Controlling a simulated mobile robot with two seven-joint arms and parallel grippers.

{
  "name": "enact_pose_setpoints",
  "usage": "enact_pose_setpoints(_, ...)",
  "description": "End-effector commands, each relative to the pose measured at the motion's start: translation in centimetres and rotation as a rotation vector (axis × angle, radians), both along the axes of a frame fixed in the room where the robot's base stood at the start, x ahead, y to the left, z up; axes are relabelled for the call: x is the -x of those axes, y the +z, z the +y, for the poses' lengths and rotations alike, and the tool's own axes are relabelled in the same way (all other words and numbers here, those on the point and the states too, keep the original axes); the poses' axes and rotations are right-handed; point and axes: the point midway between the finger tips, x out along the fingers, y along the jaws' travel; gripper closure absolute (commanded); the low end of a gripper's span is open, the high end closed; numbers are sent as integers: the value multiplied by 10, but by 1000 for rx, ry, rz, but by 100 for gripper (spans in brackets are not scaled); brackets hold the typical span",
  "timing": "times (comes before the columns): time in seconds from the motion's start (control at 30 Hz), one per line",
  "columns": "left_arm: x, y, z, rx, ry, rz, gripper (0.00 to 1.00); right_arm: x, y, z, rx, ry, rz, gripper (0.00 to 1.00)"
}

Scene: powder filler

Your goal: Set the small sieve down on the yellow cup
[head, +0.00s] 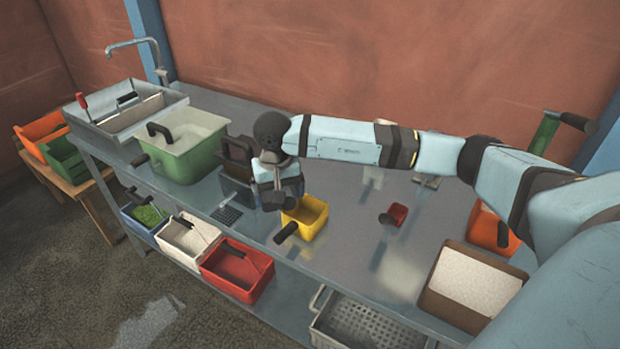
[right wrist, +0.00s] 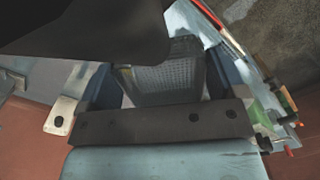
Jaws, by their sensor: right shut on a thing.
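The yellow cup (head: 313,218) stands on the metal table, its dark handle pointing to the front left. My right gripper (head: 281,196) reaches in from the right and hangs just above the cup's back left side. In the right wrist view, a grey mesh piece, seemingly the small sieve (right wrist: 172,82), shows between the fingers, and the gripper is shut on it. A large dark shape covers the upper left of that view. In the head view the sieve is mostly hidden by the gripper, and I cannot tell whether it touches the cup. My left gripper is out of view.
A green tub (head: 185,148) and a dark box (head: 238,172) stand left of the gripper. A small red cup (head: 395,214) lies to the right. A brown box of white powder (head: 474,281) is at the front right. Table surface between them is clear.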

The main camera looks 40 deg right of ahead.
Motion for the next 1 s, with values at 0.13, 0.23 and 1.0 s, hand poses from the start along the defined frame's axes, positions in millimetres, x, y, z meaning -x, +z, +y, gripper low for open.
enact_pose_setpoints(0.13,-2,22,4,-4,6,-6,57,-5,-15,-38,-1,-159,7,40)
enact_pose_setpoints(0.23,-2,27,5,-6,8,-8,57,-5,-25,-58,0,-231,4,39)
enact_pose_setpoints(1.0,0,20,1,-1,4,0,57,-5,-36,-74,1,-287,-2,39)
